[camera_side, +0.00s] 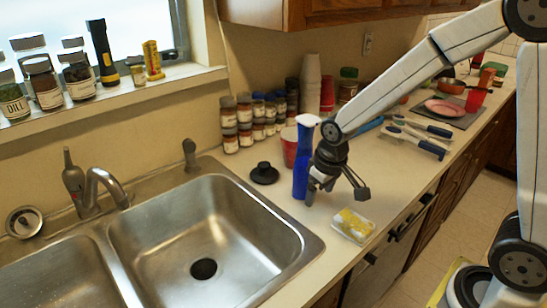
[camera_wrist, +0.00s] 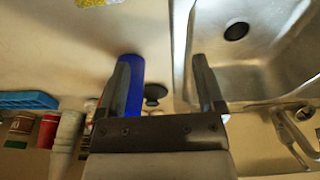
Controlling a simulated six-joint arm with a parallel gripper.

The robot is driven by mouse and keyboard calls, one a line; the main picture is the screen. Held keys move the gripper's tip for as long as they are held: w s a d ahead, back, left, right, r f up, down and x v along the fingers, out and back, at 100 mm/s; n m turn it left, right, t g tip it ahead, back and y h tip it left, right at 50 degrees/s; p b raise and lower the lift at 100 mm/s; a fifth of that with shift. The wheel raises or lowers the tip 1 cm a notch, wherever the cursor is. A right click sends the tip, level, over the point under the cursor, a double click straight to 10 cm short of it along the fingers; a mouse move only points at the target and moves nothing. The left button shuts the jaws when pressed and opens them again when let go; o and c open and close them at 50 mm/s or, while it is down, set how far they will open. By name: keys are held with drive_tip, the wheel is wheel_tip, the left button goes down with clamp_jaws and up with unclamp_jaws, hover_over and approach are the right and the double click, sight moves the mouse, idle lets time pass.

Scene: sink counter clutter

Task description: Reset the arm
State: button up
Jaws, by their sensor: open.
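My gripper (camera_side: 337,195) hangs over the counter, just right of the sink, with its fingers spread. The wrist view shows the two fingers (camera_wrist: 162,75) wide apart with nothing held between them. A blue bottle with a white top (camera_side: 302,160) stands upright beside the gripper. In the wrist view the bottle (camera_wrist: 136,90) is partly behind the left finger; I cannot tell whether they touch. A white dish with a yellow sponge-like item (camera_side: 352,226) lies on the counter below and right of the gripper. Its edge also shows in the wrist view (camera_wrist: 97,2).
The steel sink (camera_side: 200,245) with its faucet (camera_side: 103,185) is on the left. A black stopper (camera_side: 264,173) lies at its back corner. A red container (camera_side: 289,147), several spice jars (camera_side: 245,122) and stacked white cups (camera_side: 311,85) stand behind. Brushes (camera_side: 415,138) lie to the right.

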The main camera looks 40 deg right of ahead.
drive_tip(key=s+f, duration=0.1)
drive_tip(key=s, duration=0.8)
drive_tip(key=shift+s+d+t, duration=0.15)
drive_tip(key=shift+t, duration=0.15)
idle(2.1)
